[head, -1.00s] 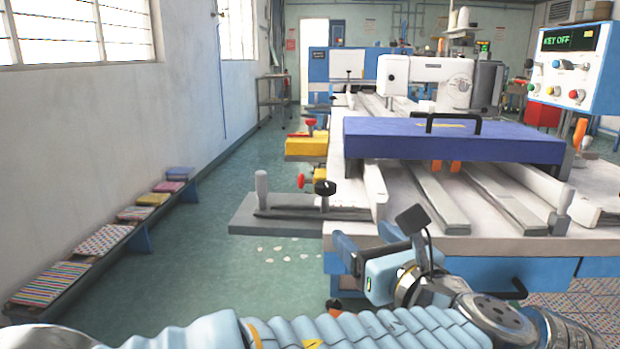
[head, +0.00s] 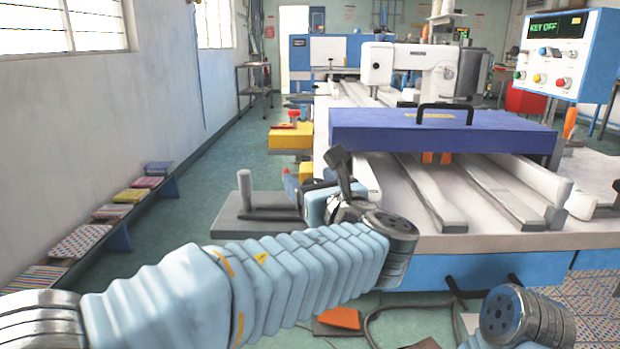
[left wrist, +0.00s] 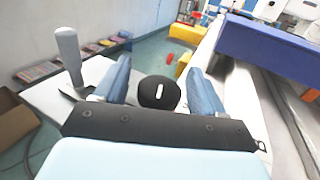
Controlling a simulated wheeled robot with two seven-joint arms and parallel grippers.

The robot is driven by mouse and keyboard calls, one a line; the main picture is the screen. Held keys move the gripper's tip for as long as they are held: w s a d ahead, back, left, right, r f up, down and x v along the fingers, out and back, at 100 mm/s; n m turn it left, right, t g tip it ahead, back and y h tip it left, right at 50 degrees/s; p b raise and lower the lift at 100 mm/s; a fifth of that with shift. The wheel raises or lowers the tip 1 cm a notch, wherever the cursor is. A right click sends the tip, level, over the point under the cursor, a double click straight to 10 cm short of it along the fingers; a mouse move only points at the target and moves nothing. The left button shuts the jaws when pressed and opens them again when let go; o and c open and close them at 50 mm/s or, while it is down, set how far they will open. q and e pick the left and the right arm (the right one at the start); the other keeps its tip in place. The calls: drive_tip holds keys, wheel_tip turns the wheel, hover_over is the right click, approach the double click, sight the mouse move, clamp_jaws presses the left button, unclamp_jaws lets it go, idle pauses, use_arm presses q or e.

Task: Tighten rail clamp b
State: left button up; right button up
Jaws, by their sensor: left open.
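A round black knob with a white mark (left wrist: 158,92) shows in the left wrist view, at the clamp on the grey side plate (head: 228,226). No label is readable, so I cannot tell whether this is rail clamp b. My left gripper (left wrist: 159,68) is open, with one blue finger on each side of the knob. Whether the fingers touch it I cannot tell. In the head view my left gripper (head: 303,184) is over the plate and hides the knob. A small red part (left wrist: 171,56) lies beyond the fingertips. My right gripper is out of view.
A grey upright post (head: 245,188) stands on the plate left of my gripper. A yellow block with a red knob (head: 291,136) is farther back. The blue beam with a black handle (head: 440,132) spans the table to the right. A control box (head: 556,54) reads KEY OFF.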

use_arm(q)
drive_tip(key=shift+w+a, duration=0.2)
drive_tip(key=shift+w, duration=0.3)
drive_tip(key=shift+c, duration=0.2)
drive_tip(key=c, duration=1)
